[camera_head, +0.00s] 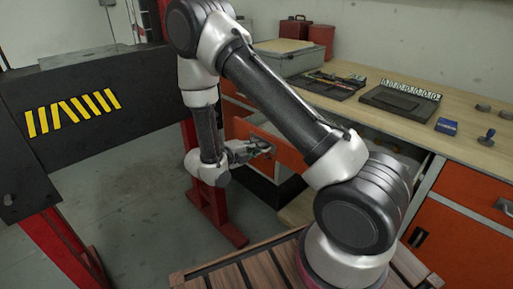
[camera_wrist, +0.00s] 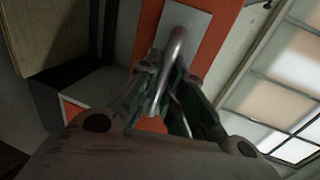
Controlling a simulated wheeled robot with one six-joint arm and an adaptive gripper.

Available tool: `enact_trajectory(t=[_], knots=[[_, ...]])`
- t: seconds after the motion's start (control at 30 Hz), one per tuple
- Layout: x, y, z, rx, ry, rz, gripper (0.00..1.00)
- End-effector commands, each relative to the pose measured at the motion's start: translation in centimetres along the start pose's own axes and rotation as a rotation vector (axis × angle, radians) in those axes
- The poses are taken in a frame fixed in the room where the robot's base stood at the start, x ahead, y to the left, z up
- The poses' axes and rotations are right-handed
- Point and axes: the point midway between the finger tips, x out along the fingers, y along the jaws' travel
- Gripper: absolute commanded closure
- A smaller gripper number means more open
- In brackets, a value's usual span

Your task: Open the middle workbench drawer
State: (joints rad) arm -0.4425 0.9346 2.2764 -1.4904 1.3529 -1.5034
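The middle workbench drawer (camera_head: 287,152) stands pulled out from the bench, its orange front well forward of the cabinet face. In the wrist view its orange front (camera_wrist: 216,50) has a light grey plate with a curved metal handle (camera_wrist: 172,62). My gripper (camera_head: 264,148) is at that front. In the wrist view, the fingers of my gripper (camera_wrist: 171,72) close in on both sides of the handle, which runs between them. The exact contact at the fingertips is partly hidden by the handle. My arm covers part of the drawer in the head view.
The wooden benchtop (camera_head: 385,122) carries a grey case (camera_head: 290,62), tool trays and red containers. A black beam with yellow stripes (camera_head: 75,112) on red posts stands close left of my arm. Grey floor is clear below.

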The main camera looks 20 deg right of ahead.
Motion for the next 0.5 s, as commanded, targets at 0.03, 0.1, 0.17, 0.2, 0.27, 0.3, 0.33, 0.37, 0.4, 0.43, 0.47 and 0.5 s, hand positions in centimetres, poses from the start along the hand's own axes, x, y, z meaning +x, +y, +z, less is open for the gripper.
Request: enact_trajectory(t=[0.03,0.1,0.17,0.2,0.27,0.3,0.33,0.37,0.4,0.43,0.47,0.5], knots=[[0.0,0.1,0.0,-0.001,0.0,0.002,0.85],[0.0,0.1,0.0,-0.001,0.0,0.001,0.81],[0.0,0.1,0.0,-0.001,0.0,0.001,0.81],[0.0,0.1,0.0,-0.001,0.0,0.001,0.81],[0.0,0.0,0.0,-0.001,0.0,0.001,0.81],[0.0,0.0,0.0,-0.001,0.0,0.001,0.81],[0.0,0.0,0.0,0.0,0.0,0.001,0.81],[-0.1,0.0,0.0,0.0,-0.001,0.001,0.81],[-0.2,0.0,0.0,0.0,-0.002,0.0,0.81],[-0.5,0.0,0.1,0.0,-0.003,0.0,0.81],[-0.8,0.0,0.1,-0.001,-0.004,0.0,0.81],[-1.2,0.0,0.1,0.0,-0.004,0.0,0.81]])
